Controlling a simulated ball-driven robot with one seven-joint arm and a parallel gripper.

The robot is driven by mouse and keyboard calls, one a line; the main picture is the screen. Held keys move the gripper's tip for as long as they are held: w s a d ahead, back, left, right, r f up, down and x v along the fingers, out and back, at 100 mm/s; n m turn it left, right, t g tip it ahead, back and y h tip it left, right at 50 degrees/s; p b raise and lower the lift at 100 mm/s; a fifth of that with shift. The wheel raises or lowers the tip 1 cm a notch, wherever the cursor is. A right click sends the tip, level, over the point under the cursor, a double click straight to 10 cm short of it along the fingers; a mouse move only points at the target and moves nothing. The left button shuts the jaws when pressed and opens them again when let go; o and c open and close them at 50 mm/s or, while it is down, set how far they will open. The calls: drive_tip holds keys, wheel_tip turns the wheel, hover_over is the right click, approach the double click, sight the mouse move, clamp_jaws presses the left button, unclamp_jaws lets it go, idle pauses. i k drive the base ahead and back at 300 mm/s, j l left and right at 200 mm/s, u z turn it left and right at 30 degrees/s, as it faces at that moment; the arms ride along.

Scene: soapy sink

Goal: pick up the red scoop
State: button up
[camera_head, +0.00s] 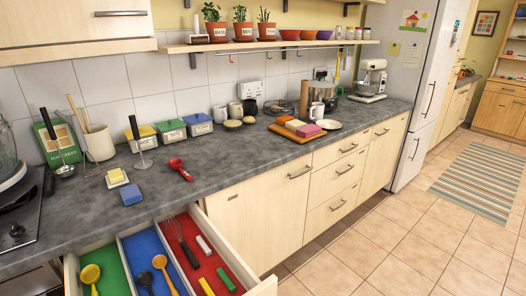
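My gripper is not in view.
An open drawer (223,262) below holds spoons, a whisk and small blocks in green, blue and red sections. Coloured lidded boxes (171,130) stand behind.

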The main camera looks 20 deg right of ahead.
sight(175, 163)
drive_tip(key=z, duration=0.65)
drive_tip(key=i+j+z, duration=0.1)
drive_tip(key=z, duration=1.2)
drive_tip(key=j+z, duration=0.1)
drive_tip(key=z, duration=0.6)
drive_tip(key=j+z, duration=0.1)
drive_tip(key=z, duration=0.55)
drive_tip(key=j+z, duration=0.1)
drive_tip(key=z, duration=1.2)
drive_tip(key=k+z, duration=0.1)
drive_tip(key=z, duration=0.55)
drive_tip(key=k+j+z, duration=0.2)
drive_tip(key=k, duration=0.4)
drive_tip(key=k+u, duration=0.2)
drive_tip(key=u, duration=0.2)
drive_tip(key=k+u, duration=0.25)
drive_tip(key=u, duration=0.15)
drive_tip(key=k+j+u, duration=0.1)
drive_tip(key=u, duration=1.75)
drive_tip(key=k+j, duration=0.05)
drive_tip(key=j, duration=0.05)
